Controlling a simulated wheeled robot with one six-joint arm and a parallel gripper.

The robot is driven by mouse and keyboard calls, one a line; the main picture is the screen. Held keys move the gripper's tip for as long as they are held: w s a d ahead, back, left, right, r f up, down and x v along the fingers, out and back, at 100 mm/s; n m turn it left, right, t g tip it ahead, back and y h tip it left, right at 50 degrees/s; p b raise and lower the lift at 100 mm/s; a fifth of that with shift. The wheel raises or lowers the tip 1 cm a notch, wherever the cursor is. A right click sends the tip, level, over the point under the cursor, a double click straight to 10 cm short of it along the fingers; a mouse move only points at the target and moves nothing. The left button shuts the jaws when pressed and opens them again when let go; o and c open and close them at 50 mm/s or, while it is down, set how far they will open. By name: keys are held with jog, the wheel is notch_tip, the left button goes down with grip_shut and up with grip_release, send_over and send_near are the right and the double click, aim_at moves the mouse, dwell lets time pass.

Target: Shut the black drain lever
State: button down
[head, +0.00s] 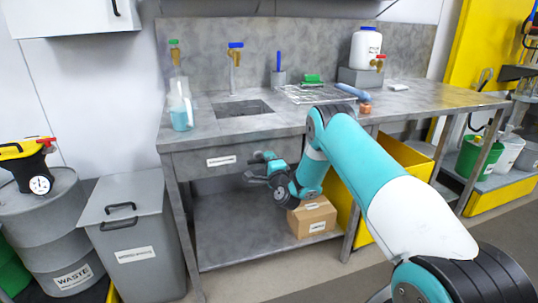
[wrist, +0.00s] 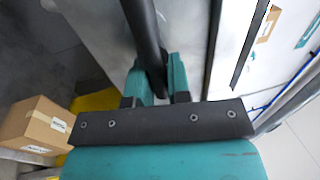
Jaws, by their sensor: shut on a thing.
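The black drain lever (wrist: 143,30) shows in the wrist view as a long dark bar running from the top edge down between my fingers. My gripper (wrist: 158,84) is shut on its lower end, with a teal finger on each side. In the head view my gripper (head: 258,168) is low in front of the bench, below the sink (head: 242,109). There the lever cannot be clearly told apart from the dark gripper parts. Its far end, and whatever it is fixed to, are out of the wrist view.
A cardboard box (head: 311,217) stands on the lower shelf (head: 225,245) right of my gripper; the wrist view shows it at left (wrist: 38,126). Bench legs (head: 176,215) and a yellow bin (head: 404,166) flank this space. A grey lidded bin (head: 128,250) stands left.

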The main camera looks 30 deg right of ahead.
jog(key=shift+f, duration=0.1)
dwell(0.3)
jog(key=c, duration=1.1)
grip_release()
jog(key=shift+b, duration=0.35)
jog(key=b+v, duration=1.7)
jog(key=b, duration=1.2)
jog(key=shift+s, duration=0.25)
